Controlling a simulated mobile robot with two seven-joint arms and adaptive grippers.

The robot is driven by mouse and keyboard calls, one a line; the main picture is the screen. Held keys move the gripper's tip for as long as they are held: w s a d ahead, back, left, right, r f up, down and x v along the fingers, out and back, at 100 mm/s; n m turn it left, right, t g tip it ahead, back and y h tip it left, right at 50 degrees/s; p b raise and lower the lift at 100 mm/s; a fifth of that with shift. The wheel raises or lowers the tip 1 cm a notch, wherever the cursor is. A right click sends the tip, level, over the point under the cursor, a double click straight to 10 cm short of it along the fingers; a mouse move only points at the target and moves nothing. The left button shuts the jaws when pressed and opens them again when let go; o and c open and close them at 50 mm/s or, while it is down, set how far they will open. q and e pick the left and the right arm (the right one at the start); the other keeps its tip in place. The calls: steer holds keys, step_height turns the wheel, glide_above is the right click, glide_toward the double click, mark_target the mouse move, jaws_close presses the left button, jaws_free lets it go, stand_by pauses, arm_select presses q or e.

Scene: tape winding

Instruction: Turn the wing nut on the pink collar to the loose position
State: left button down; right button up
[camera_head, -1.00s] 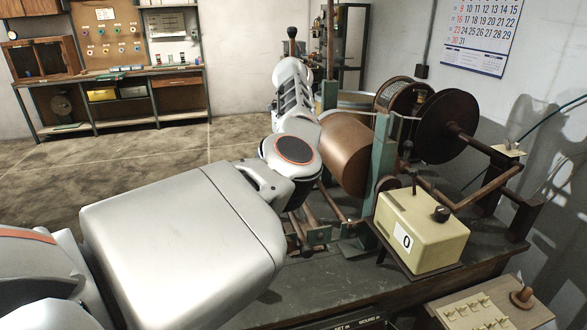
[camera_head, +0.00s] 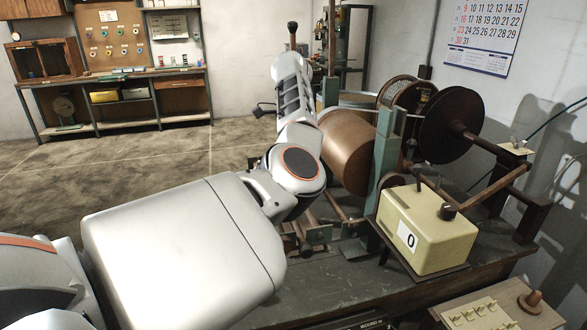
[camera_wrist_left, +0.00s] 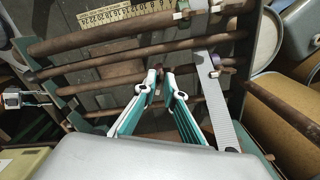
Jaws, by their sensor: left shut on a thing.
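In the left wrist view, the two teal-padded fingers of my left gripper (camera_wrist_left: 163,82) reach to one of several brown rods (camera_wrist_left: 100,66). Their tips are close together on a small, dark pinkish thing at the rod, which seems to be the wing nut on the pink collar; it is mostly hidden, and its angle cannot be told. My right gripper is in neither view.
A yellow ruler (camera_wrist_left: 130,16) lies beyond the rods, and a grey perforated strip (camera_wrist_left: 216,105) crosses them close right of the fingers. A cream counter box (camera_head: 427,230) reading 0 and a green post (camera_head: 385,160) stand right of my arm. A dark reel (camera_head: 452,125) is farther back.

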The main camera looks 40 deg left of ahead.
arm_select(q)
steer(key=shift+n+b, duration=0.55)
steer(key=shift+n, duration=1.55)
steer(key=c, duration=2.1)
jaws_free()
steer(key=shift+c, duration=0.2)
step_height(320, 180, up, 12)
